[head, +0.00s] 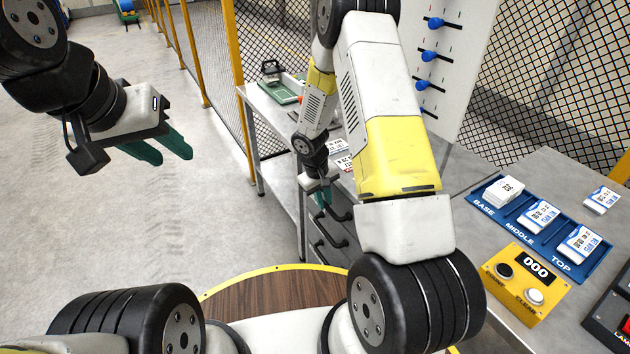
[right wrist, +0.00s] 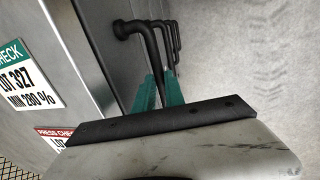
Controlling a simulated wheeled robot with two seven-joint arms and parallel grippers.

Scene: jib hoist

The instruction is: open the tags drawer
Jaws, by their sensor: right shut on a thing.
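A grey drawer cabinet (right wrist: 92,62) stands under the bench, with several black bar handles one below another. In the right wrist view, the nearest handle (right wrist: 150,42) runs between the teal fingers of my right gripper (right wrist: 161,84), which is shut on it. In the head view my right gripper (head: 322,198) is at the upper handles, and a lower handle (head: 328,259) shows below it. No drawer name is readable, so I cannot tell which is the tags drawer. No drawer visibly stands out.
The bench holds a blue tray (head: 501,212) with stacks of cards, and a yellow counter box (head: 526,283). A white panel with blue knobs (head: 428,56) stands behind. Mesh fencing with yellow posts (head: 237,70) borders the place. Floor at left is clear.

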